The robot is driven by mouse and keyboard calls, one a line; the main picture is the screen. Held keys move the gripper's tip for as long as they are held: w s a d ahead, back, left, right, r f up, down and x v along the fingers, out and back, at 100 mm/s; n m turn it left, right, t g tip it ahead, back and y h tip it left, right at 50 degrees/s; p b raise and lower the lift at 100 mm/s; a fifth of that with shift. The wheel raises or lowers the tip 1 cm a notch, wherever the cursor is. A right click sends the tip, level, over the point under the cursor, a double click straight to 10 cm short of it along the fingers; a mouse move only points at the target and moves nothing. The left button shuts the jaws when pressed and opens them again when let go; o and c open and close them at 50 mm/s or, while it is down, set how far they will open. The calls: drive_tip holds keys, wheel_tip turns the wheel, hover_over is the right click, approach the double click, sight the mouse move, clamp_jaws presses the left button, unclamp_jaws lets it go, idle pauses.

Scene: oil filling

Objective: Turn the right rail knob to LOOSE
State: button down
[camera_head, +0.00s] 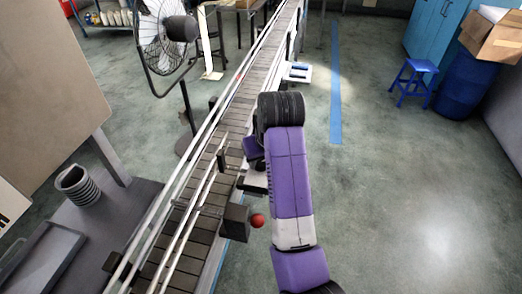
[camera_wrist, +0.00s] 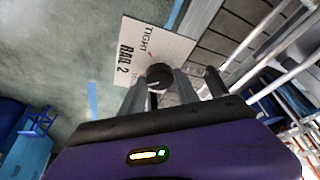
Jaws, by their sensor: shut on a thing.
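A dark round knob (camera_wrist: 159,76) shows in the wrist view, in front of a pale plate (camera_wrist: 146,50) lettered TIGHT and RAIL 2; a third word is mostly hidden. My gripper (camera_wrist: 160,84) has a finger on each side of the knob and is shut on it. The knob's pointer direction cannot be told. In the head view, my gripper (camera_head: 252,180) is at the conveyor's right edge, partly covered by my purple arm; the gripped knob is hidden there.
A dark block (camera_head: 236,222) with a red ball (camera_head: 257,220) sits on the conveyor's right side, close to my arm. The conveyor (camera_head: 228,125) has metal guide rails. A fan (camera_head: 163,40) stands left. The floor to the right is clear up to a blue stool (camera_head: 412,82).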

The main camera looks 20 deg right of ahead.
drive_tip(key=shift+n+y+p, duration=0.4)
drive_tip(key=shift+n+p, duration=0.6)
drive_tip(key=shift+n, duration=0.1)
drive_tip(key=c, duration=0.9)
unclamp_jaws()
drive_tip(key=shift+r, duration=0.1)
drive_tip(key=p+v, duration=0.1)
drive_tip(key=v, duration=0.6)
drive_tip(key=shift+s+r, duration=0.2)
drive_tip(key=shift+r, duration=0.05)
